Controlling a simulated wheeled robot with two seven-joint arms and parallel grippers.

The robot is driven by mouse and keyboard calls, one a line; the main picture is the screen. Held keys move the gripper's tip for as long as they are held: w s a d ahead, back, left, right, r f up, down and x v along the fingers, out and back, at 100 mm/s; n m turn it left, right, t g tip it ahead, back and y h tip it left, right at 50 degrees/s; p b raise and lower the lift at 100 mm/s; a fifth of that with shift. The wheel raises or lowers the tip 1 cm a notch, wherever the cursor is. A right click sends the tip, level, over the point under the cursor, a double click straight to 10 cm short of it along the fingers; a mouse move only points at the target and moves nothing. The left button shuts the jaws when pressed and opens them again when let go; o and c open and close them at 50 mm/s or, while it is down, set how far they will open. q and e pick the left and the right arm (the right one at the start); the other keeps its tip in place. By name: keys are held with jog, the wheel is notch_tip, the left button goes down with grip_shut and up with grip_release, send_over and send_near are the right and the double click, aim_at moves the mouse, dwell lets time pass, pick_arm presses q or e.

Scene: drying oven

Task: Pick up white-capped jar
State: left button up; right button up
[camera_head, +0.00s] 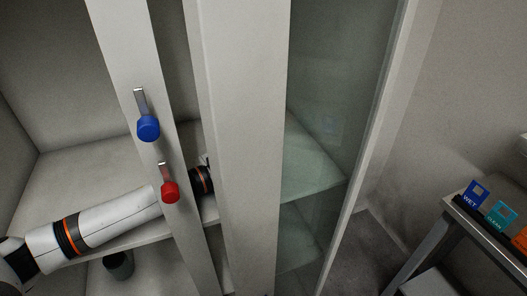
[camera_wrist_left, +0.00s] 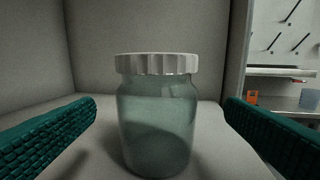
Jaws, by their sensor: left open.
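The white-capped jar (camera_wrist_left: 157,125) stands upright on a pale surface inside the cabinet, in the middle of the left wrist view. Its body is clear greenish glass and its white ribbed cap (camera_wrist_left: 157,64) is on. My left gripper (camera_wrist_left: 160,105) is open, with one green padded finger on each side of the jar and a visible gap on both sides. In the head view my left arm reaches into the cabinet. The gripper and the jar are hidden there behind the door frame. My right gripper is not in view.
A cabinet upright (camera_head: 128,50) with a blue knob (camera_head: 148,128) and a red knob (camera_head: 169,191) stands in front of my left forearm. A glass door (camera_head: 335,100) is to its right. A dark container (camera_head: 118,265) sits below the shelf. A rack with labels (camera_head: 474,194) stands far right.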

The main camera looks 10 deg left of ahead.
pick_arm(q)
jog(key=shift+w+d+f, duration=0.1)
jog(key=shift+w+d, duration=0.35)
jog(key=shift+w, duration=0.25)
jog(key=shift+w+d+p, duration=0.15)
jog(key=shift+w+p, duration=0.1)
jog(key=shift+p, duration=0.05)
jog(key=x, duration=0.1)
jog(key=p+x, duration=0.1)
jog(key=x, duration=0.2)
jog(key=shift+w+d+f, duration=0.2)
jog(key=shift+d+f, duration=0.1)
jog(key=shift+d, duration=0.05)
jog(key=shift+a, duration=0.1)
jog(key=shift+s, duration=0.1)
jog(key=shift+c, duration=1.1)
jog(key=c, duration=0.9)
